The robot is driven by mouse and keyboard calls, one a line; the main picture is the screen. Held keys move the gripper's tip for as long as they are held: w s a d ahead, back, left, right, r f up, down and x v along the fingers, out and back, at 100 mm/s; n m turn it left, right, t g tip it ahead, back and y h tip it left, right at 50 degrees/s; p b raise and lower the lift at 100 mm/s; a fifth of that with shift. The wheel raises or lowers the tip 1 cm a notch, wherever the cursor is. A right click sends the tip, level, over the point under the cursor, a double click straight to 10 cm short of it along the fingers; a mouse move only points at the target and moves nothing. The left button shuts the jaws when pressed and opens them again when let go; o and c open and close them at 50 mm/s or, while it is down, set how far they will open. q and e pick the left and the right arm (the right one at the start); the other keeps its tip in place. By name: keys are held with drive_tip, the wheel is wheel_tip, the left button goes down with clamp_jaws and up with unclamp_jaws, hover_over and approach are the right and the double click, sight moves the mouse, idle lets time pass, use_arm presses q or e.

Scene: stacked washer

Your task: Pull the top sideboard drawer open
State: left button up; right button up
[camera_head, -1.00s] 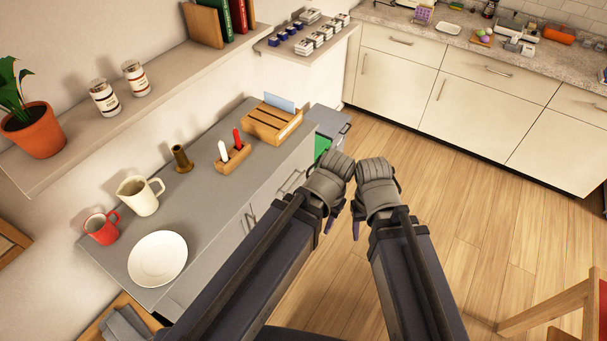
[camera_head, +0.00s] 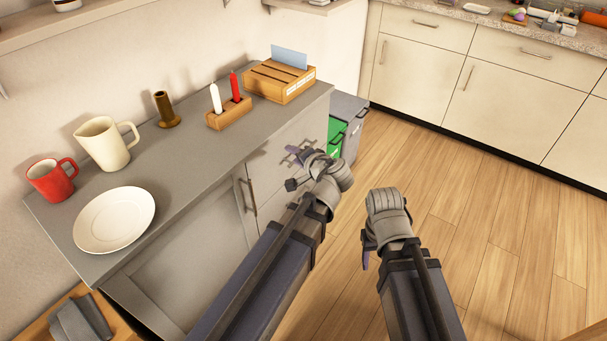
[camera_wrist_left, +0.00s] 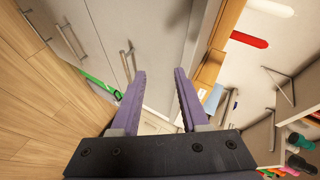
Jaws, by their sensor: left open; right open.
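The grey sideboard (camera_head: 190,200) stands along the wall at left. Its top drawer (camera_head: 268,160) looks shut, with its front partly hidden behind my left gripper. My left gripper (camera_head: 298,168) is open and empty in front of the drawer front, near its top edge. In the left wrist view, my left gripper (camera_wrist_left: 158,75) points at a pale grey front, and a bar handle (camera_wrist_left: 127,62) lies just beyond the left-hand fingertip, not between the fingers. My right gripper (camera_head: 370,245) is open over the floor, right of the left one; its fingers are mostly hidden.
On the sideboard stand a plate (camera_head: 114,219), red mug (camera_head: 52,179), cream jug (camera_head: 105,142), brown candlestick (camera_head: 166,109), candle block (camera_head: 229,113) and wooden organiser (camera_head: 279,83). Bins (camera_head: 346,122) stand beyond its far end. The wooden floor (camera_head: 480,220) at right is clear.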

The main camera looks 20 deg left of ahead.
use_arm(q)
drive_tip(key=w+f+m+t+b, duration=0.4)
drive_tip(key=f+b, duration=0.3)
drive_tip(key=b, duration=0.5)
drive_tip(key=w+d+f+m+t+b, duration=0.1)
drive_tip(key=w+f+m+t+b, duration=0.4)
drive_tip(key=b, duration=0.8)
wheel_tip(320, 180, down, 3)
drive_tip(key=shift+w+f+h, duration=0.1)
drive_tip(key=shift+w+h, duration=0.3)
drive_tip(key=shift+w, duration=0.1)
drive_tip(key=x, duration=0.7)
drive_tip(key=shift+w+a+p, duration=0.25)
drive_tip(key=shift+w+p, duration=0.05)
clamp_jaws()
